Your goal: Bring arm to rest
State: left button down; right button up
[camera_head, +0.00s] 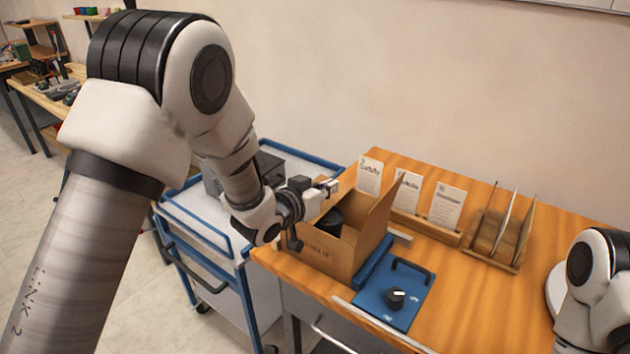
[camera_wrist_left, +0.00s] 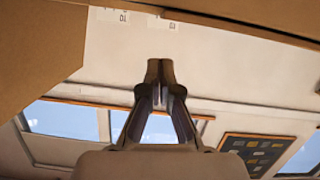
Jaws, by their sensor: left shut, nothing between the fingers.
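My left arm comes in from the left in the head view and reaches toward the wooden table. My left gripper (camera_head: 329,187) is above the left rim of an open cardboard box and is shut and empty. In the left wrist view its fingertips (camera_wrist_left: 160,68) are together with nothing between them. Part of my right arm shows at the right edge of the head view; its gripper is out of view.
The cardboard box (camera_head: 322,254) holds a dark round thing and has a raised flap. A blue panel with a knob (camera_head: 395,297), cards in a wooden holder (camera_head: 447,205) and a wooden rack (camera_head: 493,258) stand on the table (camera_head: 470,290). A blue-framed cart (camera_head: 215,235) stands left.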

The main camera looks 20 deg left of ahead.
pick_arm(q)
jog(key=b+v, duration=0.2)
jog(key=v, duration=0.1)
jog(key=shift+s+r, duration=0.1)
jog(key=shift+s, duration=0.2)
jog(key=b+v, duration=0.1)
jog(key=v, duration=0.5)
jog(key=s+a+f+n+g+y, duration=0.1)
jog(key=s+f+g, duration=0.45)
jog(key=f, duration=0.95)
jog(key=s+a+f+n+g+y, duration=0.1)
jog(key=s+f+g, duration=0.1)
jog(key=s+f, duration=0.9)
jog(key=s+a+f+g+y, duration=0.1)
jog(key=s+a+f+g, duration=0.1)
jog(key=s+f, duration=0.4)
jog(key=s+a+f+n+g+y, duration=0.1)
jog(key=s+a+f+g+y, duration=0.1)
jog(key=s+f, duration=0.4)
jog(key=s+a+g, duration=0.1)
jog(key=s+g, duration=0.1)
jog(key=s, duration=0.2)
jog(key=shift+f+g, duration=0.35)
jog(key=shift+f, duration=0.05)
pick_arm(e)
notch_tip(320, 180, down, 2)
jog(key=shift+s+f, duration=0.1)
pick_arm(q)
jog(key=shift+w, duration=0.15)
